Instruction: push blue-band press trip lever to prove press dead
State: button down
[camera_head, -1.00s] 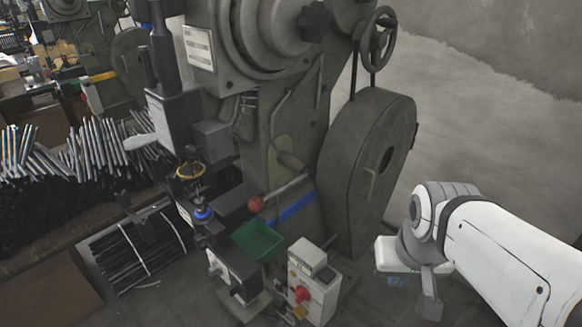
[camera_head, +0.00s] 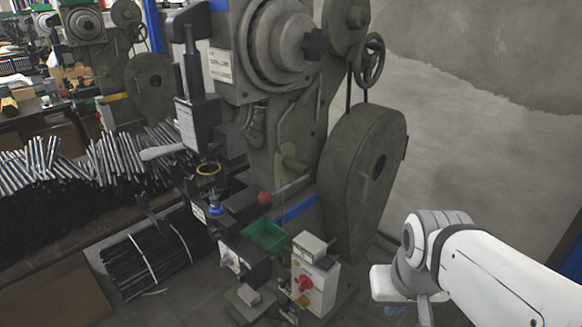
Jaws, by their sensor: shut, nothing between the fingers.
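The blue-band press (camera_head: 270,140) is a large olive-green machine in the middle of the view, with a blue band (camera_head: 298,209) low on its column. A lever with a red ball knob (camera_head: 264,198) sticks out to the left in front of the band; it looks like the trip lever. A control box (camera_head: 316,283) with a red switch (camera_head: 304,284) stands at its foot. My white arm comes in from the lower right, well apart from the lever. My gripper (camera_head: 424,312) hangs at its end near the bottom edge, partly cut off; it is shut and empty.
A green tray (camera_head: 265,236) sits on the press just below the red knob. The flywheel guard (camera_head: 361,175) stands between the lever and my arm. Bundles of metal rods (camera_head: 100,160) lie on the left. Another press with a yellow band (camera_head: 108,98) stands behind. The grey wall is at right.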

aim_at(264, 198)
jog(key=u, duration=0.1)
jog(key=i, duration=0.95)
jog(key=z, duration=0.05)
